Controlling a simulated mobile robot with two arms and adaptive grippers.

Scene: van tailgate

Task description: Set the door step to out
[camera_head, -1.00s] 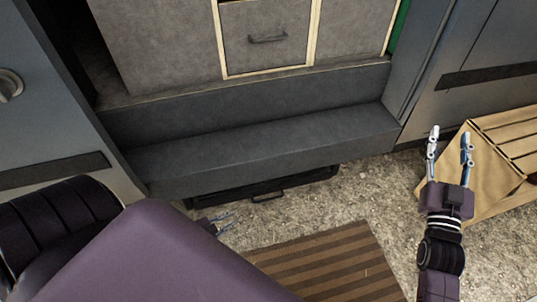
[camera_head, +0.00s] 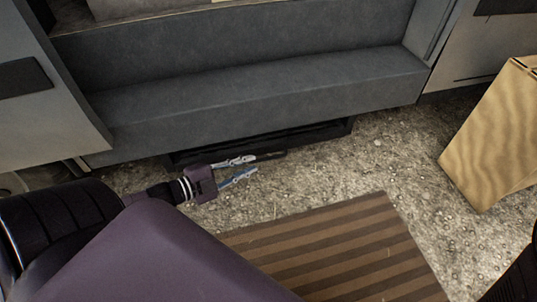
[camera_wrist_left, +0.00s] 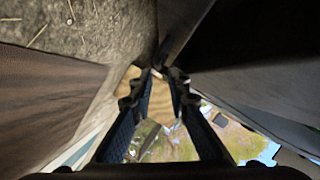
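The door step (camera_head: 330,131) is a black, low slab tucked under the grey sill of the van, just above the gravel. A dark handle bar (camera_head: 272,155) shows at its front. My left gripper (camera_head: 256,164) is low in front of the step, pointing right, with its fingertips at the near end of the bar. In the left wrist view its two fingers (camera_wrist_left: 162,74) stand apart, with a dark bar-like edge (camera_wrist_left: 164,48) just beyond the tips. I see no firm grip on it. My right gripper is out of the head view.
A grey ledge (camera_head: 270,95) overhangs the step. Bare gravel (camera_head: 400,160) lies between the step and the crate.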

